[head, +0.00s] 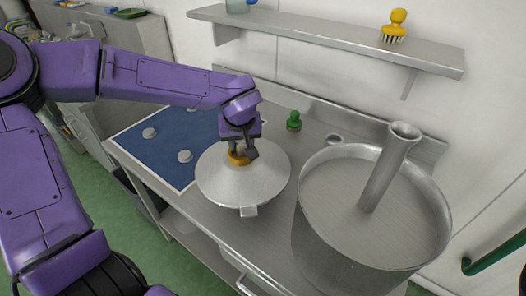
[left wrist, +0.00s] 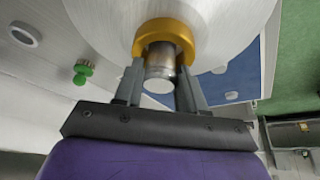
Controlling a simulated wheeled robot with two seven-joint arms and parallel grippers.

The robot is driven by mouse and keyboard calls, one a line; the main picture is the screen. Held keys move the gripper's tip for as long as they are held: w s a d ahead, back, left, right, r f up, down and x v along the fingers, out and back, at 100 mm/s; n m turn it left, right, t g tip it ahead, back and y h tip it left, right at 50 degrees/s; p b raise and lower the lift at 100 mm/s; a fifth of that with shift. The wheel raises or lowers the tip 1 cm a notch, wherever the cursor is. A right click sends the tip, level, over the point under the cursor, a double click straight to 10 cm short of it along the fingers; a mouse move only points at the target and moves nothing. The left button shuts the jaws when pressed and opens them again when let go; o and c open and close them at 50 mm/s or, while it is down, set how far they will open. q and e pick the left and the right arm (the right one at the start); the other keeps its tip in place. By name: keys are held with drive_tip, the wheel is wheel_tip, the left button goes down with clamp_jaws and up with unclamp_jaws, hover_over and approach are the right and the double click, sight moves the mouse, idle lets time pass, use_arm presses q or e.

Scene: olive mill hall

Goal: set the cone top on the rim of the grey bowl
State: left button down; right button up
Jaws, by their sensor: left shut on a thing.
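The cone top (head: 224,186) is a shallow, shiny metal cone with a small tab at its front edge, a yellow collar (left wrist: 166,35) and a metal knob (left wrist: 159,68). My left gripper (head: 240,150) is above it, shut on the knob just below the collar in the left wrist view (left wrist: 160,85). The cone top is over the metal table near the blue mat; I cannot tell whether it touches the table. The large round grey bowl (head: 330,240) stands to its right, apart from it. My right gripper is not in view.
An upright metal tube (head: 388,170) stands inside the bowl and rises above its rim. The blue mat (head: 165,145) holds several pale discs. A green knobbed piece (head: 293,121) stands near the wall. A shelf (head: 330,38) with a yellow brush (head: 396,22) runs above.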

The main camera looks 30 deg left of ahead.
sight(243, 164)
use_arm(q)
wheel_tip(243, 164, down, 8)
drive_tip(key=shift+w+f, duration=0.1)
idle(0.4)
drive_tip(key=c, duration=0.7)
unclamp_jaws()
drive_tip(key=shift+s, duration=0.2)
drive_tip(key=shift+o, duration=0.2)
drive_tip(key=shift+f, duration=0.1)
